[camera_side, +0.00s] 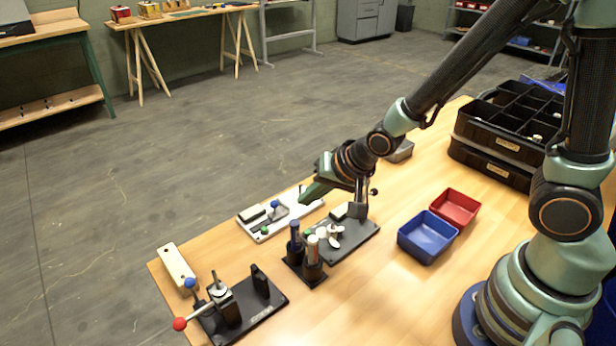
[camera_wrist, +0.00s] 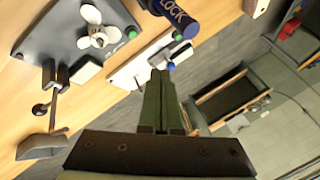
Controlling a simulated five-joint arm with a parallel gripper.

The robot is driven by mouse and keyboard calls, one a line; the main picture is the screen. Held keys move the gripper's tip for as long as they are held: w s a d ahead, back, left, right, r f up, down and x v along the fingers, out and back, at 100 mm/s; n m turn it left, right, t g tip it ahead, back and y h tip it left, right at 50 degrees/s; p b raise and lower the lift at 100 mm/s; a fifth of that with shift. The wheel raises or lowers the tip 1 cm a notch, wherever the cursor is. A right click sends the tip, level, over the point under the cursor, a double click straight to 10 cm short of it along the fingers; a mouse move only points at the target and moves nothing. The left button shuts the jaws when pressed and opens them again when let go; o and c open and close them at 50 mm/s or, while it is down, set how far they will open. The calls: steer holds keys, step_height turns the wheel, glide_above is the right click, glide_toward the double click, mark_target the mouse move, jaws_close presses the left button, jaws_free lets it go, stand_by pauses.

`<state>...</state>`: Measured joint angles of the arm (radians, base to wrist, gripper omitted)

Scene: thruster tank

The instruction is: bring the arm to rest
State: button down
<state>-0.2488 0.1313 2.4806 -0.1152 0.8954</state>
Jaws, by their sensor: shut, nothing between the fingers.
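My gripper (camera_side: 311,193) hangs in the air above the far edge of the wooden table, over the fixtures there. Its green fingers are together and empty; in the wrist view the closed fingers (camera_wrist: 161,100) point up the picture. My arm reaches from the right side of the side view down to the left. The gripper appears apart from the white plate (camera_side: 262,226) beneath it, which also shows beyond the fingertips in the wrist view (camera_wrist: 125,78).
A dark plate (camera_side: 362,236) with a white propeller (camera_side: 334,236), a holder with several upright bottles (camera_side: 312,262) and a clamp fixture (camera_side: 240,320) stand close by. A blue bin (camera_side: 428,237), a red bin (camera_side: 455,207) and black divided crates (camera_side: 490,165) are right.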

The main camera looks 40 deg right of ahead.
steer(key=s+d+r+n+h, duration=0.1)
steer(key=s+d+r+n, duration=0.2)
steer(key=s+d+r, duration=0.2)
steer(key=s+d+r+n+g, duration=0.1)
steer(key=s+d+r+n, duration=0.3)
steer(key=r, duration=0.6)
steer(key=shift+s+d+r+g+h, duration=0.15)
steer(key=shift+s+d+g+h, duration=0.15)
steer(key=shift+s+d+h, duration=0.25)
